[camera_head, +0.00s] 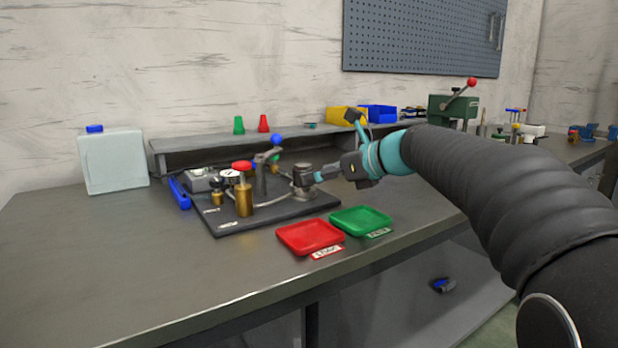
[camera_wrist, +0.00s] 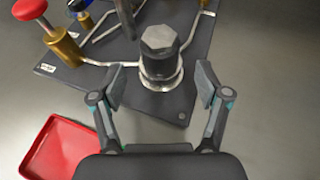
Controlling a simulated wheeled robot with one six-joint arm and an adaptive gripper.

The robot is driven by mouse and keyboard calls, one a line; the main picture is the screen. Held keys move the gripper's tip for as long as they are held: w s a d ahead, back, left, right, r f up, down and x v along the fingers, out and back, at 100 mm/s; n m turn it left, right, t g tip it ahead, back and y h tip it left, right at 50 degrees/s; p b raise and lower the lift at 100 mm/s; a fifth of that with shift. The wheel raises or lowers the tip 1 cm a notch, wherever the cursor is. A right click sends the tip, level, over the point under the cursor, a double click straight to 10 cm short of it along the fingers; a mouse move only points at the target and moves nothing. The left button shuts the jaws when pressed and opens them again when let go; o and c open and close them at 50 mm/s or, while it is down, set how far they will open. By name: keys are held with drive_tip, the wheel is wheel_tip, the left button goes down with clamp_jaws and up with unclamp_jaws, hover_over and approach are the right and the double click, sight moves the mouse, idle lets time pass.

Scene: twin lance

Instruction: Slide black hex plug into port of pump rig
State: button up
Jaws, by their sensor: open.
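The dark grey-black hex plug (camera_wrist: 160,40) stands upright on the round silver port (camera_wrist: 161,84) of the pump rig; how deep it sits cannot be told. In the head view the hex plug (camera_head: 304,169) is at the right side of the rig's black base plate (camera_head: 262,217). My gripper (camera_wrist: 160,72) is open and empty, with its fingers apart on the near left and near right of the plug and port. Gaps show on both sides. In the head view my gripper (camera_head: 318,177) is just right of the plug, and its fingertips are small there.
A red tray (camera_head: 310,237) and a green tray (camera_head: 360,221) lie in front of the rig. A brass post with a red knob (camera_head: 243,190) and a blue-knobbed lever (camera_head: 277,140) rise from the rig. A translucent container (camera_head: 113,162) stands left; the bench's front left is clear.

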drive_tip(key=v, duration=0.7)
drive_tip(key=shift+s+d+r, duration=0.1)
drive_tip(key=shift+s+d, duration=0.15)
